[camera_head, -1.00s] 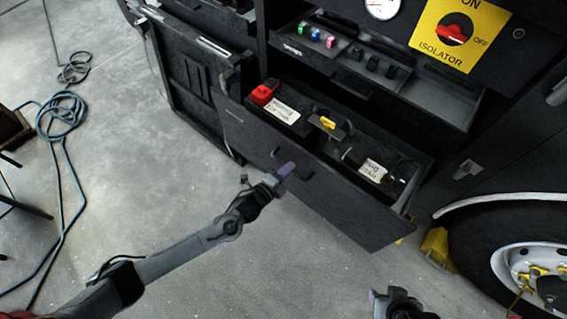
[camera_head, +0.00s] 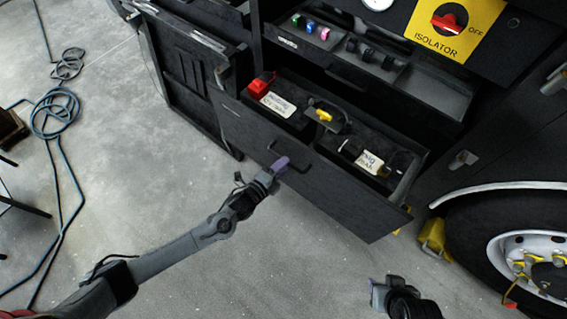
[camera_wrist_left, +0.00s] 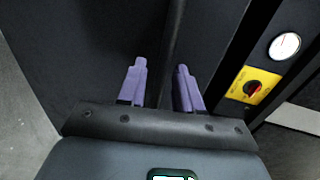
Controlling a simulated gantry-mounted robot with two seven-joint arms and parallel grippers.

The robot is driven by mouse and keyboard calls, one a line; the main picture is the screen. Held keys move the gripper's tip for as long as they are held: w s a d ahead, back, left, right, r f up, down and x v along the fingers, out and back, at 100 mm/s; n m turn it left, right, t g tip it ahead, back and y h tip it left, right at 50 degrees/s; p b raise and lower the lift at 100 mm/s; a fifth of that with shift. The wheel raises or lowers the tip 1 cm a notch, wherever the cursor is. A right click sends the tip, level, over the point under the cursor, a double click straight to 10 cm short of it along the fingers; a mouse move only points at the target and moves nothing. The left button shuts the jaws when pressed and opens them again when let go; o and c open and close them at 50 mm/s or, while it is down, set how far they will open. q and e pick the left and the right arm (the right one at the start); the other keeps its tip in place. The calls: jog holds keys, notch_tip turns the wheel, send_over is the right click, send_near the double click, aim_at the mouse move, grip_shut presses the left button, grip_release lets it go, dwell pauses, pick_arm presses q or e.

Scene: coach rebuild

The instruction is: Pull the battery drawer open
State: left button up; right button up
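The battery drawer (camera_head: 310,190) is the dark drawer low in the cabinet. It stands pulled out, its inside visible from above in the head view. A dark bar handle (camera_head: 293,155) is on its front. My left gripper (camera_head: 280,165) is at the drawer front, close beside the handle. In the left wrist view its two purple fingers (camera_wrist_left: 160,88) stand apart, with dark surfaces beyond them. I cannot tell whether the handle lies between them. My right gripper (camera_head: 374,286) is low in the head view, away from the drawer; its finger gap does not show clearly.
The drawer holds a red-capped item (camera_head: 261,84) and labelled dark units with a yellow part (camera_head: 323,115). A shallower tray (camera_head: 435,92) is above, beside the yellow isolator panel (camera_head: 447,45). A wheel (camera_head: 525,245) and yellow chock (camera_head: 434,238) stand at right. Floor in front is clear.

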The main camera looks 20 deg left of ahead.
pick_arm(q)
jog(key=p+v, duration=0.1)
jog(key=v, duration=0.8)
jog(key=shift+s+a, duration=0.2)
jog(key=shift+f, duration=0.15)
